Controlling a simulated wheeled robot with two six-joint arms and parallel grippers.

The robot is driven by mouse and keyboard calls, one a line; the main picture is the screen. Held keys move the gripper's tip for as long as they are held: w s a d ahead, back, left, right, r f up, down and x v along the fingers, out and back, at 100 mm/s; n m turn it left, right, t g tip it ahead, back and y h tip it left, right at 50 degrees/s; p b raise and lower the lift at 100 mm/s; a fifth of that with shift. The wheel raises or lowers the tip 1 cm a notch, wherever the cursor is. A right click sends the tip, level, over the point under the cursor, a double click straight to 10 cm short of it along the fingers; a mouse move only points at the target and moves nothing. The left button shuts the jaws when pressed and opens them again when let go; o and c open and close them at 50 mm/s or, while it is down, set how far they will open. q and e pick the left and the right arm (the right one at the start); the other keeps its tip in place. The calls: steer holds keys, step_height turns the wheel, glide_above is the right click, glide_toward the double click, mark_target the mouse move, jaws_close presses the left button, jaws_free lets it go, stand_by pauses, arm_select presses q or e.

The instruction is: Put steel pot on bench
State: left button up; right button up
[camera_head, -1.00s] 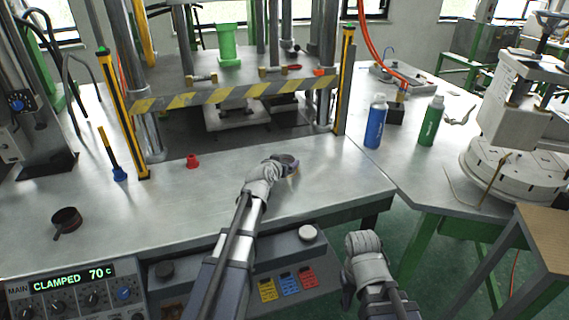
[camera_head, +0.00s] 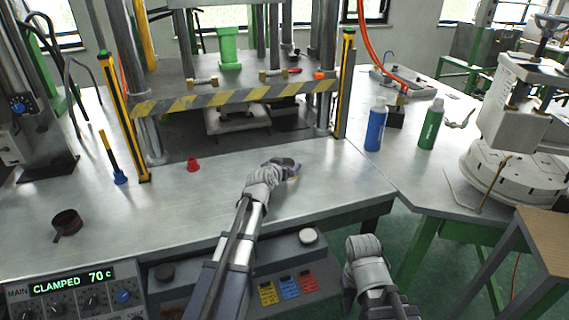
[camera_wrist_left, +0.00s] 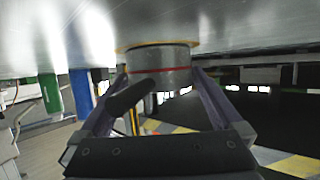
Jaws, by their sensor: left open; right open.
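The steel pot (camera_wrist_left: 160,62) is a short grey cylinder with a red line and a dark handle. In the left wrist view, which looks upside down, it stands upright on the bench. My left gripper (camera_head: 287,166) is open, low over the bench, with its fingers on either side of the pot in the wrist view (camera_wrist_left: 160,95). I cannot tell whether they touch it. In the head view the gripper hides most of the pot. My right gripper (camera_head: 365,246) is open in front of the bench, its fingertips hard to make out.
On the bench (camera_head: 330,195) are a dark brown cup with a handle (camera_head: 67,221) and a small red piece (camera_head: 193,164). The press with a striped bar (camera_head: 235,96) stands behind. Blue (camera_head: 376,125) and green (camera_head: 431,125) bottles stand on the right table.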

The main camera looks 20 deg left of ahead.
arm_select(q)
steer(key=shift+s+d, duration=0.15)
steer(key=shift+s, duration=0.6)
steer(key=p+v, duration=0.1)
steer(key=v, duration=0.2)
steer(key=p+v, duration=0.2)
steer(key=v, duration=0.2)
steer(key=p+v, duration=0.2)
steer(key=v, duration=0.1)
steer(key=shift+s+r, duration=0.2)
steer(key=shift+r, duration=0.3)
steer(key=shift+f, duration=0.1)
